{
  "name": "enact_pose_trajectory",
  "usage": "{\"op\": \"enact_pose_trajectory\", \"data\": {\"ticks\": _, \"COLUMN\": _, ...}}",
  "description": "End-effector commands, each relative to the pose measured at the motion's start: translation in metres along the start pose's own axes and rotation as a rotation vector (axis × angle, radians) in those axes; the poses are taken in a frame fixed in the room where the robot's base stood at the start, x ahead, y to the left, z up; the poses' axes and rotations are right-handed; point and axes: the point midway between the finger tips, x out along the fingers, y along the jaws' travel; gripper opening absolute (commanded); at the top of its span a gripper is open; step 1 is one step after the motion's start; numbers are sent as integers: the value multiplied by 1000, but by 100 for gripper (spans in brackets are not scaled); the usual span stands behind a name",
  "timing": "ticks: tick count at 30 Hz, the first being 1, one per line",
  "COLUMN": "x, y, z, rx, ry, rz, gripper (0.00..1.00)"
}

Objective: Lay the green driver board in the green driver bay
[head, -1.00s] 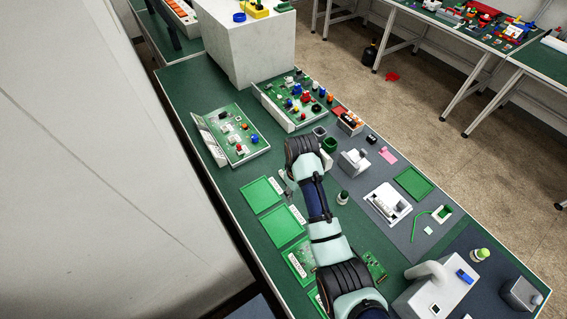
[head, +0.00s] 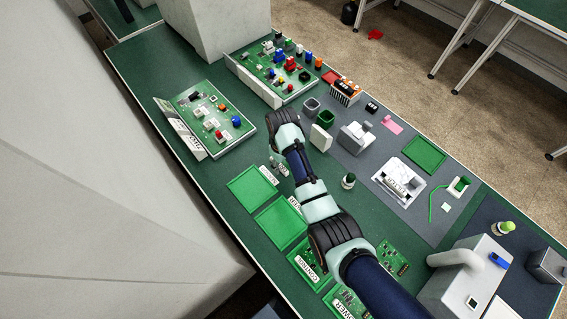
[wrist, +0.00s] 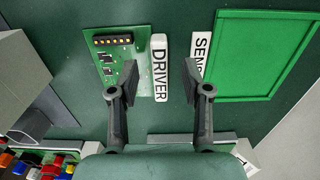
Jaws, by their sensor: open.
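The green driver board (wrist: 118,62) lies on the bench in the wrist view, with a black connector along one edge and a white DRIVER tab (wrist: 160,68) on its right side. My gripper (wrist: 158,92) is open, with its fingers on either side of the tab and nothing held. In the head view, my gripper (head: 279,167) is low above the bench beside the sensor bay (head: 252,188), and my arm hides the board. A second empty green bay (head: 279,224) lies in front of the sensor bay; its label is partly hidden by my arm, so I cannot read it fully.
Bays labelled CONTROL (head: 308,270) and POWER (head: 343,309) hold boards. A loose green board (head: 392,260) lies to the right of my arm. A white upright block (head: 320,138) and a green bin (head: 325,118) stand close to the gripper. A populated board panel (head: 208,118) is behind left.

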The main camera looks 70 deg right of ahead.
Motion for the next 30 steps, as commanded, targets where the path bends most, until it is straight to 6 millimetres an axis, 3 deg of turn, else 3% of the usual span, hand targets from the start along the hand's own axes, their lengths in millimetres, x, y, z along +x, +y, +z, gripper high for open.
{"op": "enact_pose_trajectory", "data": {"ticks": 1, "x": 12, "y": 0, "z": 0, "rx": 0, "ry": -3, "rz": -1, "gripper": 48}}
{"op": "enact_pose_trajectory", "data": {"ticks": 4, "x": 22, "y": 0, "z": 0, "rx": 0, "ry": -1, "rz": 0, "gripper": 48}}
{"op": "enact_pose_trajectory", "data": {"ticks": 11, "x": 23, "y": 0, "z": 0, "rx": 0, "ry": 1, "rz": 0, "gripper": 48}}
{"op": "enact_pose_trajectory", "data": {"ticks": 20, "x": 22, "y": 0, "z": 0, "rx": 0, "ry": 1, "rz": 0, "gripper": 0}}
{"op": "enact_pose_trajectory", "data": {"ticks": 30, "x": 21, "y": 0, "z": 0, "rx": 0, "ry": 1, "rz": 0, "gripper": 0}}
